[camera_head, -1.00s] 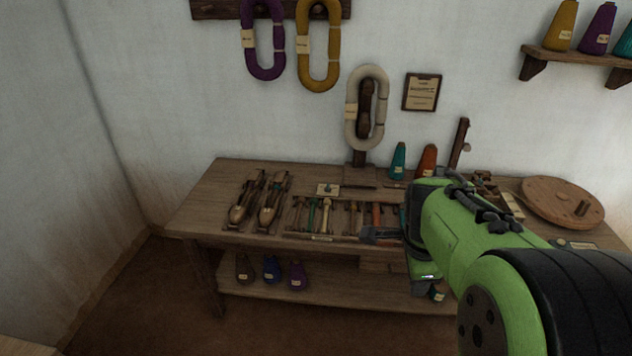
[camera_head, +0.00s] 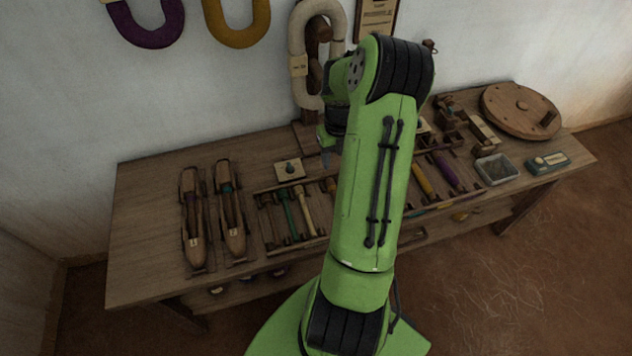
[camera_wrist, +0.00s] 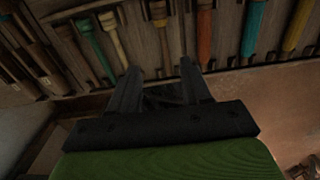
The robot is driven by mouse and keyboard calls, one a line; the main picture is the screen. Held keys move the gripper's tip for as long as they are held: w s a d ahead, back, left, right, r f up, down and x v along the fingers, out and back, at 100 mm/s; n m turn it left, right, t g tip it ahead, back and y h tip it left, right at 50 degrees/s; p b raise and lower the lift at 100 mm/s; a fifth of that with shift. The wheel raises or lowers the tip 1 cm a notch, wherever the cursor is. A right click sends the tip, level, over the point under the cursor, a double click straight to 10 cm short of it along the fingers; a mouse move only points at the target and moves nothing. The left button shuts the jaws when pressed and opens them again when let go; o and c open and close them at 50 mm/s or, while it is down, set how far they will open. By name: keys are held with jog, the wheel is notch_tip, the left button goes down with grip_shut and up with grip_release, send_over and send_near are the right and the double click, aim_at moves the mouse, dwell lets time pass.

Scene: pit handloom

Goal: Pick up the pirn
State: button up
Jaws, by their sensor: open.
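Several pirns lie side by side in a wooden rack on the table. In the head view a green pirn (camera_head: 288,212) and a cream pirn (camera_head: 306,208) lie left of my arm, and a yellow pirn (camera_head: 423,180) and a purple pirn (camera_head: 447,172) lie right of it. My arm hides the middle of the row. In the wrist view the green (camera_wrist: 93,50), cream (camera_wrist: 113,38), orange (camera_wrist: 205,38), teal (camera_wrist: 252,30) and yellow (camera_wrist: 295,25) pirns show beyond my gripper (camera_wrist: 158,68). Its fingers are apart and empty. I cannot tell which pirn is meant.
Two wooden shuttles (camera_head: 232,215) lie left of the rack. A grey tray (camera_head: 496,169), a small teal box (camera_head: 548,163) and a round wooden disc (camera_head: 521,110) are at the right. The table's left end is bare.

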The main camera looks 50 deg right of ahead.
jog(key=b, duration=0.3)
send_over(334, 194)
notch_tip(334, 194, down, 10)
jog(key=shift+s+f, duration=0.1)
jog(key=shift+f, duration=0.1)
jog(key=f, duration=0.1)
jog(key=f+b, duration=0.1)
jog(key=f, duration=0.1)
jog(key=f+b, duration=0.1)
jog(key=f, duration=0.1)
jog(key=shift+s+f, duration=0.2)
jog(key=shift+s, duration=0.05)
jog(key=shift+r, duration=0.15)
jog(key=shift+c, duration=0.3)
grip_shut()
